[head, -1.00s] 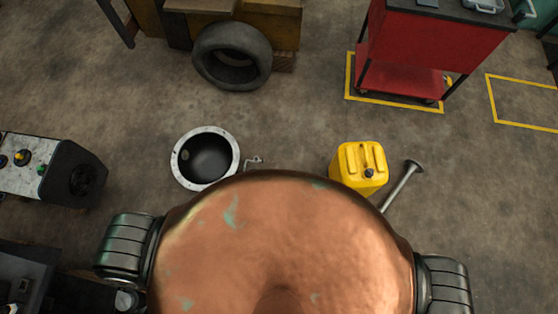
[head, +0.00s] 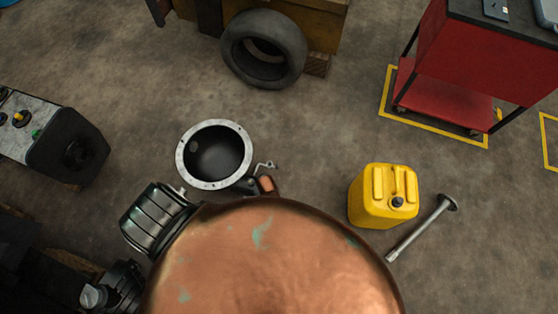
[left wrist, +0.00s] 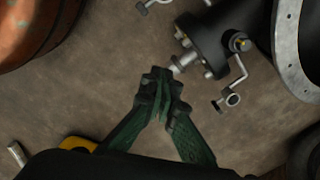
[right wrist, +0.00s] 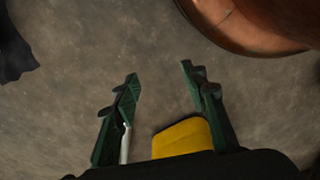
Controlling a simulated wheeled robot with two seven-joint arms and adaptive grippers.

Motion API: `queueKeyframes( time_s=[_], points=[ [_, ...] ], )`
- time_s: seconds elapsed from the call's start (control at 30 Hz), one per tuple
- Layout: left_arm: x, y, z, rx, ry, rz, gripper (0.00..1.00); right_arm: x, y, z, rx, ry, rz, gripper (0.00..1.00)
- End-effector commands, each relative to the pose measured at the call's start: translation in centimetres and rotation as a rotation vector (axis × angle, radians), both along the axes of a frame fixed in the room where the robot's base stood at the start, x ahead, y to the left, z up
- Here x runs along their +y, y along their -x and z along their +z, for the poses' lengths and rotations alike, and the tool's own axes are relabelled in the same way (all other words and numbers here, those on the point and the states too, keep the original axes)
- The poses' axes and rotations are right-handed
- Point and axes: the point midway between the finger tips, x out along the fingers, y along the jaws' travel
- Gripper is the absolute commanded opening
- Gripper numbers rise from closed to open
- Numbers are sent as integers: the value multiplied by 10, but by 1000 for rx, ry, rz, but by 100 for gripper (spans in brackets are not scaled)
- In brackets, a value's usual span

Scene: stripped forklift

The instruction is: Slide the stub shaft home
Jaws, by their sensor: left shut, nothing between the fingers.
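A silver stub shaft (left wrist: 184,61) sticks out of the side of a black housing (left wrist: 207,38) in the left wrist view. How deep it sits I cannot tell. My left gripper (left wrist: 160,78) is shut and empty, its fingertips just short of the shaft's outer end; I cannot tell whether they touch. In the head view the housing's pale ring flange (head: 182,158) faces up, and the stub shaft cannot be made out. My right gripper (right wrist: 158,76) is open and empty above bare floor.
A small crank (left wrist: 238,75) juts from the housing beside the shaft. A yellow can (head: 382,195) and a flanged steel rod (head: 424,228) are on the floor to the right. A tyre (head: 264,48), a red cart (head: 455,60) and a control box (head: 65,145) stand around.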

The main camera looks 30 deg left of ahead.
Motion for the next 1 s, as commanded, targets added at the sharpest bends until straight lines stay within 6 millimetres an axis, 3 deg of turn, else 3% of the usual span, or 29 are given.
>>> queueKeyframes(
  time_s=[0.03,0.2,0.4,0.7,0.87,1.0],
  points=[
    [-8,-16,-23,17,-16,-54,0,3,-2,-16,9,-4,-3,40],
    [-33,-58,-43,76,-78,-223,0,8,-12,-13,35,-13,-14,40],
    [-56,-85,-66,165,-167,-417,0,12,-14,-1,76,-23,-27,40],
    [-67,-100,-78,257,-269,-593,0,13,-10,24,116,-30,-37,40],
    [-67,-101,-80,270,-284,-615,0,14,-12,34,114,-34,-38,40],
    [-62,-99,-92,272,-285,-615,0,18,-16,45,97,-47,-36,40]
  ],
)
